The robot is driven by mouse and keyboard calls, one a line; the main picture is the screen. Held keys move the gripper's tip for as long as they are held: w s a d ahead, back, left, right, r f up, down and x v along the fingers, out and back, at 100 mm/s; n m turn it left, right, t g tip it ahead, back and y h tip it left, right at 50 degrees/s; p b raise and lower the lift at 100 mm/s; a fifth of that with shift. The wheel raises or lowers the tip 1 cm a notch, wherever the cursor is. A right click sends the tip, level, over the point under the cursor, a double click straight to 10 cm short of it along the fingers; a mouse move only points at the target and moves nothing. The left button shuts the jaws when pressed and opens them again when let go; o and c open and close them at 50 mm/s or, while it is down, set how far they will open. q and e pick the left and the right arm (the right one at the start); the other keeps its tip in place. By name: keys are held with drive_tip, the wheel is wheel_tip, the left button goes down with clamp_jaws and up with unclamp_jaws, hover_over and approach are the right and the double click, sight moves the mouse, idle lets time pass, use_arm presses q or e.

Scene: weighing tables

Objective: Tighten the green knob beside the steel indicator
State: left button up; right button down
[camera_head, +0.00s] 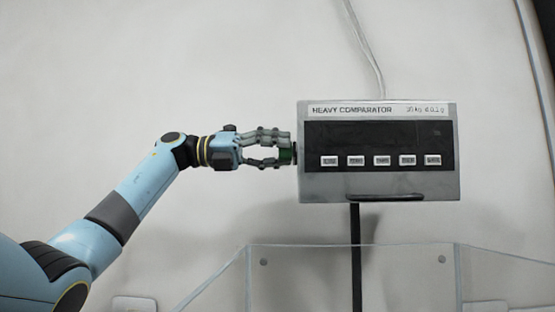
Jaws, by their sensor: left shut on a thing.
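The steel indicator (456,160) is a grey box with a dark front panel, a row of several buttons and the label "HEAVY COMPARATOR". It stands on a dark post right of centre. The green knob (285,156) is at the indicator's left side, largely hidden by gripper fingers. My left gripper (286,148) reaches in from the left and is shut on the green knob, its fingers above and below it. My right gripper is not in view.
A clear-walled enclosure (247,280) stands below the indicator, around the dark post (356,245). A pale cable (368,50) runs up the wall behind the indicator. The wall area above my left arm is clear.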

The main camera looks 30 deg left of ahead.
use_arm(q)
drive_tip(key=shift+f+m+b, duration=0.1)
drive_tip(key=shift+m+b, duration=1.2)
drive_tip(key=shift+m, duration=1.7)
drive_tip(key=o, duration=1.1)
drive_tip(key=shift+o, duration=0.2)
drive_tip(key=v, duration=1.2)
